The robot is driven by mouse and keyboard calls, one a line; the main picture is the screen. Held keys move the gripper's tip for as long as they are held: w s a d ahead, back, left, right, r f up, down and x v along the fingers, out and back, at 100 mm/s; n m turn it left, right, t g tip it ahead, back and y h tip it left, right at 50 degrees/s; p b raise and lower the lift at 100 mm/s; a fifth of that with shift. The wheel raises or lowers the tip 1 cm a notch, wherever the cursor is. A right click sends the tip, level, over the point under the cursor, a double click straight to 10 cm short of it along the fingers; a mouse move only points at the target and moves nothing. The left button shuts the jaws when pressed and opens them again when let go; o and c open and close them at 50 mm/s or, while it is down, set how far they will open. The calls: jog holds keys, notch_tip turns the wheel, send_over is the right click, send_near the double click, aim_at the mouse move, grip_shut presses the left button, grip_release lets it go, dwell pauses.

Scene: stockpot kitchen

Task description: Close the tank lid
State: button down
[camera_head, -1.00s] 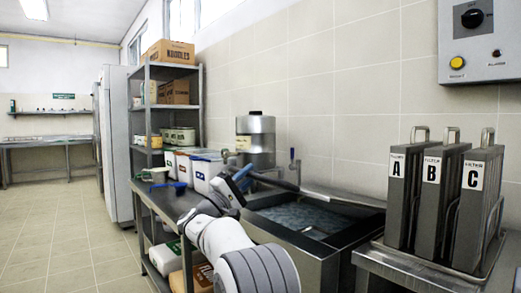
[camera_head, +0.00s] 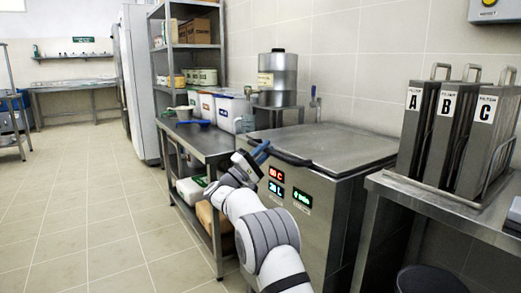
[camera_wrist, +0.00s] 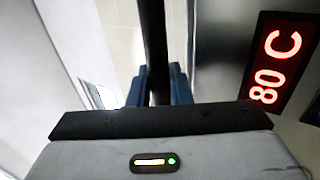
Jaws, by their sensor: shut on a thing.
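The tank (camera_head: 325,210) is a steel box with red and green displays on its front. Its flat grey lid (camera_head: 335,145) lies level across the top and covers the opening. A dark bar handle (camera_head: 291,160) runs along the lid's front left edge. My gripper (camera_head: 261,153) is at the left end of this handle, with its blue fingers shut on it. In the wrist view, the dark handle (camera_wrist: 154,45) runs between the blue fingertips (camera_wrist: 160,84). The red 80 C display (camera_wrist: 277,66) shows at right. The tank's inside is hidden by the lid.
Filters A, B and C (camera_head: 463,125) stand on a steel table (camera_head: 440,207) at right. A steel bench (camera_head: 205,142) with white bins (camera_head: 228,110) and a blue scoop (camera_head: 193,123) is at left. A dark round stool or bin top (camera_head: 430,280) is at lower right. The floor at left is clear.

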jog(key=shift+d+f, duration=0.35)
jog(key=shift+f, duration=0.2)
jog(key=c, duration=1.5)
grip_release()
jog(key=shift+o, duration=0.5)
jog(key=shift+s+a+f, duration=0.2)
jog(key=shift+s+a, duration=0.05)
jog(key=shift+a, duration=0.25)
jog(key=p+v, duration=0.2)
jog(key=v, duration=0.4)
jog(key=shift+a, duration=0.25)
jog(key=shift+s+f, duration=0.1)
jog(key=shift+s, duration=0.05)
